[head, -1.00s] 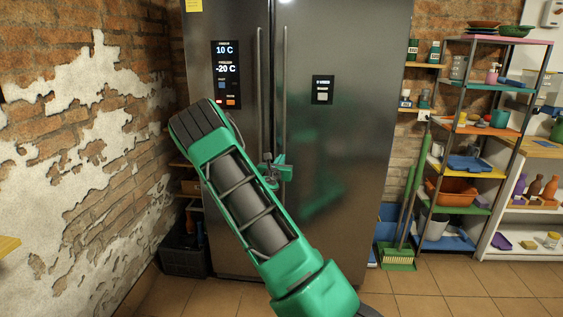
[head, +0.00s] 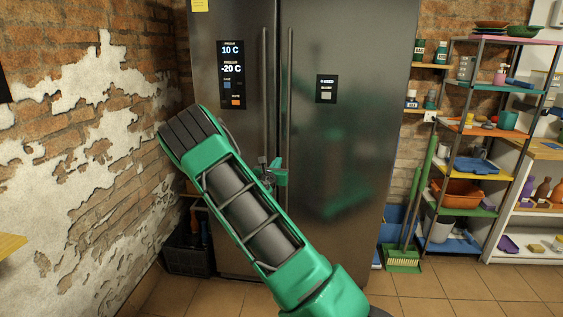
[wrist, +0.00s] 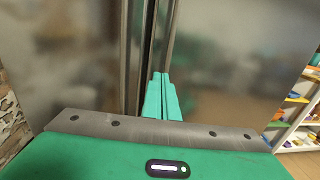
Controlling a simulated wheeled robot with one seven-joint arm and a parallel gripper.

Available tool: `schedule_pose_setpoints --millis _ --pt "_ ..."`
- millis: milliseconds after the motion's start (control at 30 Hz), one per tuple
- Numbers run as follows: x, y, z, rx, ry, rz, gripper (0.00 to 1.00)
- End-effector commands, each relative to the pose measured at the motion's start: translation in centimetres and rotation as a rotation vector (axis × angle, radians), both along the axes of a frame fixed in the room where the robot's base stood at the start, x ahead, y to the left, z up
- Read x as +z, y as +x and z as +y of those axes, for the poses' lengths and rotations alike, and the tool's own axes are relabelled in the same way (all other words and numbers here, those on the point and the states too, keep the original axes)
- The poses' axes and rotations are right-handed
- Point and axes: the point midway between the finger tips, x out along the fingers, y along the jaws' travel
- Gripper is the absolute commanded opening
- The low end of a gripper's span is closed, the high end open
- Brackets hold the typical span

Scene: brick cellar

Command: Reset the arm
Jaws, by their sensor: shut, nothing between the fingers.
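My green gripper shows behind my arm in the head view (head: 275,177), in front of the steel fridge (head: 345,130) near the lower ends of its two long handles (head: 289,90). In the wrist view my gripper (wrist: 161,78) has its green fingers together with nothing between them. The fridge handles (wrist: 146,50) stand straight ahead of the fingertips there; I cannot tell whether they touch. The fridge doors look shut. My green arm hides part of the left door.
A brick wall with peeling plaster (head: 80,160) stands close on the left. A black crate (head: 188,258) sits beside the fridge. On the right are a green broom (head: 403,258) and a loaded shelf rack (head: 470,165). The tiled floor (head: 450,288) is open at the front right.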

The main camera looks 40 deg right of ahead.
Motion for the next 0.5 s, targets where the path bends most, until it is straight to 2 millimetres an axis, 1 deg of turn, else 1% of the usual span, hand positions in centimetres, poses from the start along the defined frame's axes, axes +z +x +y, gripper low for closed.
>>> schedule_pose_setpoints --millis 33,200,400,500 --pt "0.1 -0.7 0.8 -0.002 -0.002 0.002 0.0" --pt "0.1 -2.5 3.0 -0.007 -0.002 0.001 0.0" --pt "0.1 -3.7 4.6 -0.01 -0.001 0.0 0.0" --pt "0.1 -4.0 4.9 -0.011 -0.002 0.0 0.0"
